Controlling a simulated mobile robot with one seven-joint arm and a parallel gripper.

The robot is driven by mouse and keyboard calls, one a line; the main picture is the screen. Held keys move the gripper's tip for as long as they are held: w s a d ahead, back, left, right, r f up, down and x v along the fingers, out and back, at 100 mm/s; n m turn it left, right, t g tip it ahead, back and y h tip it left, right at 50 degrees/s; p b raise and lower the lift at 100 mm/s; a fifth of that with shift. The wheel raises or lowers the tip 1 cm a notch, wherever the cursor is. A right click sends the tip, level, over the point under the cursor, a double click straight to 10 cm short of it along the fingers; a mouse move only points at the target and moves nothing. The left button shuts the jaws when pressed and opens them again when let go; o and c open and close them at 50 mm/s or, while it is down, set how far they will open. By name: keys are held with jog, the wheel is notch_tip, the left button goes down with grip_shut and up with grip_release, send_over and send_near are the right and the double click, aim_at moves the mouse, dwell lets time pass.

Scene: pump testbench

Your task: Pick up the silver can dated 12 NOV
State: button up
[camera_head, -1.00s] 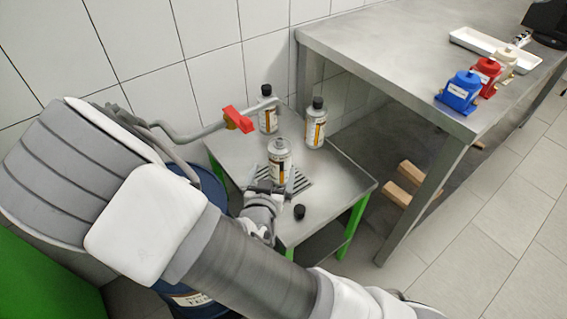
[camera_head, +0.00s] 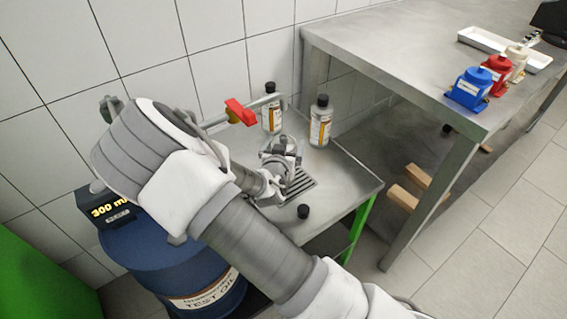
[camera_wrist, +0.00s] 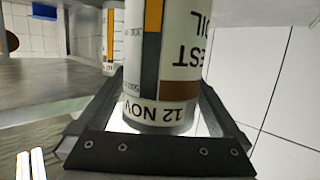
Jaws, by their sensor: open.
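The silver can (camera_wrist: 165,60) has a white, orange, brown and black label reading "12 NOV" and "TEST OIL", upside down in the wrist view. It fills the space between the fingers of my gripper (camera_wrist: 158,108). The fingers are open on either side of it; I cannot tell whether they touch it. In the head view my gripper (camera_head: 284,150) is over the small steel table's slotted grate and hides the can.
Two similar bottles with black caps, one at the back (camera_head: 271,112) and one at right (camera_head: 320,125), stand near the gripper. A pipe with a red valve handle (camera_head: 240,112) hangs close by. A loose black cap (camera_head: 303,211) lies in front. A blue oil drum (camera_head: 185,265) stands left.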

jog(key=shift+w+f, duration=0.15)
jog(key=shift+w, duration=0.2)
jog(key=shift+c, duration=0.3)
grip_shut()
